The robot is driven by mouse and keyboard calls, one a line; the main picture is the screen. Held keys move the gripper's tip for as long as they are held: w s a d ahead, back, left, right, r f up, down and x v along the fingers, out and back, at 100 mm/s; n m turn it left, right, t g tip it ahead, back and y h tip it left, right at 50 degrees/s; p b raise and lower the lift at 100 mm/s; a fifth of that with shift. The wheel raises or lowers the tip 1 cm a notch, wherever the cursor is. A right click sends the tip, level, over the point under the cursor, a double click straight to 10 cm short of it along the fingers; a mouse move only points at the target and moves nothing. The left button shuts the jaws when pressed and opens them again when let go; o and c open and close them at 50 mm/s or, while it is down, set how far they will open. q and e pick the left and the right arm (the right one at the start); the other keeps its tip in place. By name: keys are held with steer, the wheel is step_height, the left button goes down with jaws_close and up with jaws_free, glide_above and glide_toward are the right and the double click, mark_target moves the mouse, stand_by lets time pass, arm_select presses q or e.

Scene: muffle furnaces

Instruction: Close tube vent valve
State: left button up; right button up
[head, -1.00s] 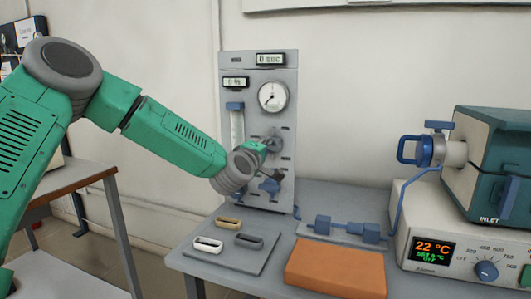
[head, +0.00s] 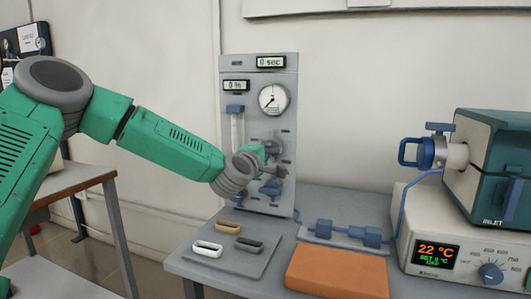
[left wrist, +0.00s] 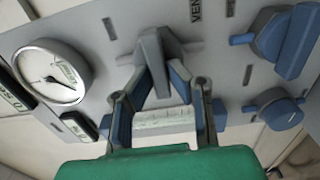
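The grey gas panel (head: 258,190) stands upright at the back of the bench. My left gripper (head: 276,162) is at its lower right part, over the valve knobs. In the left wrist view the two fingers (left wrist: 163,78) straddle a grey knob (left wrist: 153,42), one on each side. They look apart; contact with the knob is unclear. A "VEN" label (left wrist: 195,10), cut off by the frame edge, lies just right of this knob. Two blue knobs (left wrist: 285,42) (left wrist: 276,108) sit further right. A blue knob (head: 270,187) shows below the gripper in the head view. My right gripper is not in view.
A round gauge (head: 273,98) is on the panel. A tray (head: 223,257) with small handle-shaped pieces, an orange block (head: 337,272) and a blue fitting (head: 348,230) lie on the bench. The furnace (head: 492,165) stands at right on its controller (head: 455,245).

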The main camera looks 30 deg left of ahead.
arm_select(q)
steer(key=o, duration=0.4)
steer(key=shift+d+f, duration=0.1)
steer(key=shift+f, duration=0.4)
steer(key=shift+w+r, duration=0.1)
steer(key=shift+r, duration=0.1)
steer(key=shift+s+r, duration=0.1)
steer(key=shift+s, duration=0.1)
steer(key=v, duration=1.1)
steer(key=shift+s+f, duration=0.25)
steer(key=shift+s, duration=0.05)
